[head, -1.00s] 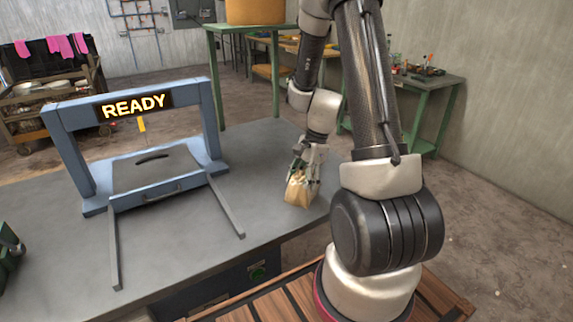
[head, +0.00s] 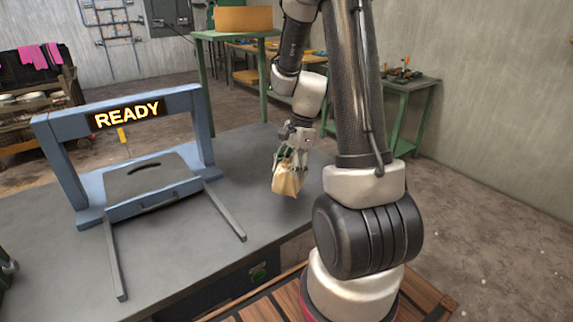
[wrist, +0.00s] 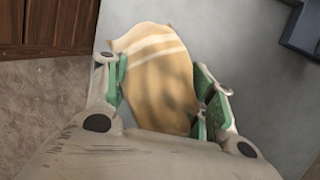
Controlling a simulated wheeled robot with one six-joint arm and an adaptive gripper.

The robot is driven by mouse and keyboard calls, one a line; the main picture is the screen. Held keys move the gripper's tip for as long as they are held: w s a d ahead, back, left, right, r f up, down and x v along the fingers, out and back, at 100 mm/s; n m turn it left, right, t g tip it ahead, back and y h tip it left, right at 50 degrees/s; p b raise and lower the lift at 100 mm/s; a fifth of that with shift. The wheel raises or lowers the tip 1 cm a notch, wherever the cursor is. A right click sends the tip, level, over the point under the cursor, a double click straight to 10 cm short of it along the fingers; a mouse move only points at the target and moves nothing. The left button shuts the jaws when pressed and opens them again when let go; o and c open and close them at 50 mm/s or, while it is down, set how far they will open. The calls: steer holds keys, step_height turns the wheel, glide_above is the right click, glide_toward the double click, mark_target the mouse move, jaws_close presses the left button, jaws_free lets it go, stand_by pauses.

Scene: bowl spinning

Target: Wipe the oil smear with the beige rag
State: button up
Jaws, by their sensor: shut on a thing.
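The beige rag (head: 287,181) hangs from my gripper (head: 291,158) over the right part of the grey table. In the wrist view the rag (wrist: 160,75) is bunched between the green-padded fingers of my gripper (wrist: 163,82), with two pale stripes across it. My gripper is shut on the rag. The rag looks to be a little above the table; I cannot tell whether its lower end touches. I cannot make out an oil smear in either view; the rag and my arm hide part of the table.
A blue frame (head: 65,160) with a READY sign (head: 127,115) stands on the table (head: 180,245) at left, with a grey plate and two rails reaching forward. The tabletop between the right rail and the rag is clear. Green tables stand behind.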

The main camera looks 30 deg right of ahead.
steer(key=shift+r, duration=1.05)
